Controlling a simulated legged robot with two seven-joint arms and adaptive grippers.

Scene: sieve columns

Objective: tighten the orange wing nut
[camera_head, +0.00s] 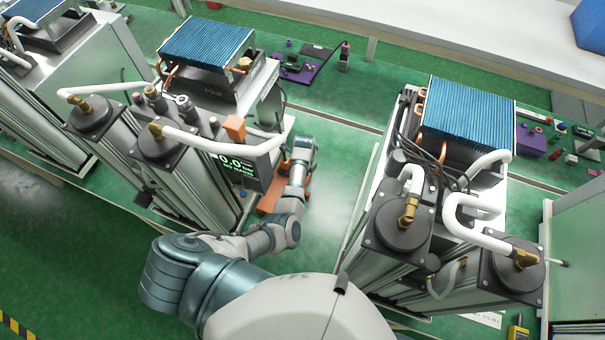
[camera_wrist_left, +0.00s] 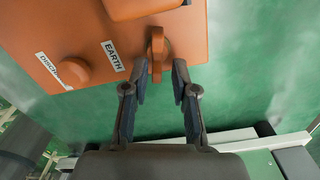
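The orange wing nut (camera_wrist_left: 157,50) stands out from the face of an orange panel (camera_wrist_left: 60,28), beside the label EARTH. My left gripper (camera_wrist_left: 160,68) is open in the left wrist view, with one finger on each side of the wing nut's lower part. A narrow gap shows between the nut and the fingers, wider on the right. In the head view my left arm reaches to an orange unit (camera_head: 269,203) beside the left machine; the arm hides the wing nut and the gripper fingers there. My right gripper is in neither view.
A round orange knob (camera_wrist_left: 72,72) sits left of the wing nut near another label. An orange block (camera_wrist_left: 140,8) juts out above it. In the head view the left machine's display (camera_head: 236,166) is close to my arm.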

